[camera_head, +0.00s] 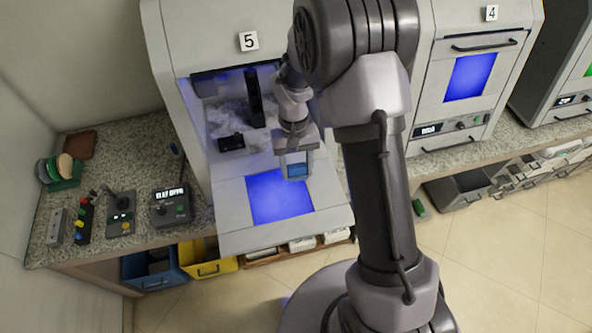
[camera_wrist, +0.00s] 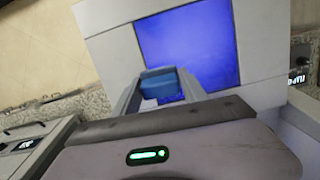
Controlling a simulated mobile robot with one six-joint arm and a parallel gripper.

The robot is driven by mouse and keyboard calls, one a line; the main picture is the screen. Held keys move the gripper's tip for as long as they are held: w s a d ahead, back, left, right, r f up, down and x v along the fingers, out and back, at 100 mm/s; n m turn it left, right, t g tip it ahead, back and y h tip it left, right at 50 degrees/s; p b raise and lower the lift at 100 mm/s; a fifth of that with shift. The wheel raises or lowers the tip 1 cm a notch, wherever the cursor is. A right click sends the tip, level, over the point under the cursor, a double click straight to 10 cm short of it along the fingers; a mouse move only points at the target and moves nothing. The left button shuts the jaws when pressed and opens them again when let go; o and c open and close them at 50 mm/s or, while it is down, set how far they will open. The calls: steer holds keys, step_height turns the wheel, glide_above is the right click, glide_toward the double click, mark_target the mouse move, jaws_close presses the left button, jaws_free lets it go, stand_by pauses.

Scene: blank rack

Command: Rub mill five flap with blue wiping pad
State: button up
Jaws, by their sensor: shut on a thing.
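Mill five (camera_head: 180,60), marked with a 5 plate, stands at the centre left with its chamber open. Its flap (camera_head: 325,205) is folded down flat toward me and has a glowing blue window (camera_head: 265,200). My gripper (camera_head: 296,168) is over the right part of the flap, shut on the blue wiping pad (camera_head: 298,172). In the wrist view the pad (camera_wrist: 158,82) sits between the fingers, in front of the lower edge of the flap's blue window (camera_wrist: 190,45). I cannot tell whether the pad touches the flap.
Mill 4 (camera_head: 480,50) stands to the right with its flap shut. A stone-look counter (camera_head: 140,145) at left holds control boxes (camera_head: 120,212) and a green rack of discs (camera_head: 62,172). Blue (camera_head: 150,270) and yellow (camera_head: 208,264) bins are below.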

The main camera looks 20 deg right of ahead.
steer(key=shift+w+a+r+p, duration=0.15)
steer(key=shift+r+p, duration=0.2)
steer(key=shift+r, duration=0.35)
steer(key=shift+w+d+r+p, duration=0.15)
steer(key=shift+r+p, duration=0.2)
steer(key=shift+r, duration=0.35)
steer(key=shift+a, duration=0.1)
steer(key=r+p, duration=0.2)
steer(key=r, duration=0.1)
steer(key=shift+w+p, duration=0.3)
steer(key=shift+f+b, duration=0.2)
steer(key=shift+b, duration=0.1)
